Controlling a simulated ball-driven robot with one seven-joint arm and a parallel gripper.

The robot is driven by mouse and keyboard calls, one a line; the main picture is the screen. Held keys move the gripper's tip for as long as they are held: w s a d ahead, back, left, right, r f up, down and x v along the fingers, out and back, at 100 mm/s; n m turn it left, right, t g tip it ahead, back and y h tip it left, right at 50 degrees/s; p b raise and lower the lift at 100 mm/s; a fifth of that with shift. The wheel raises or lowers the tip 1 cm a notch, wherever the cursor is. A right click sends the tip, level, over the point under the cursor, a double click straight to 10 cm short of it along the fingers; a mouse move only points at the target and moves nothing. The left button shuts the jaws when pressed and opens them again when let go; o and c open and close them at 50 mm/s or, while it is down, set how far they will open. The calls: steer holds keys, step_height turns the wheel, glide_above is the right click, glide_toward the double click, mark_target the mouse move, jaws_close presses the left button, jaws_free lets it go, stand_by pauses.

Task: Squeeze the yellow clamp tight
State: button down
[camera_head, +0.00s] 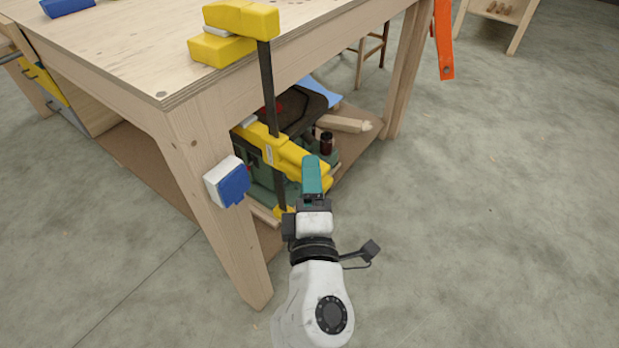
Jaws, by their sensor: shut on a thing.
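The yellow clamp (241,20) is at the corner of the wooden workbench. Its upper yellow jaw is over the bench top's edge, and its black bar runs down in front of the bench. Its lower yellow body and handle (285,152) are below the bench top. My gripper (312,168), with teal fingers, reaches up from below and is shut on the right end of the clamp's lower yellow handle. The fingers hide part of that handle. I cannot tell how firmly the upper jaw presses on the bench.
The workbench (130,55) has a thick leg at the front. A blue and white block (227,182) is on that leg. The lower shelf holds a green case and a dark bottle (326,143). An orange strip (443,40) hangs at the right. Open concrete floor lies to the right.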

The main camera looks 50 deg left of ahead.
steer(key=shift+c, duration=2.2)
jaws_free()
steer(key=shift+r, duration=0.15)
steer(key=shift+r+p, duration=0.25)
steer(key=shift+p, duration=0.1)
steer(key=shift+r, duration=0.15)
steer(key=shift+w, duration=0.1)
steer(key=shift+w+a+f+b, duration=0.2)
steer(key=shift+w+a+b, duration=0.15)
steer(key=shift+a, duration=0.2)
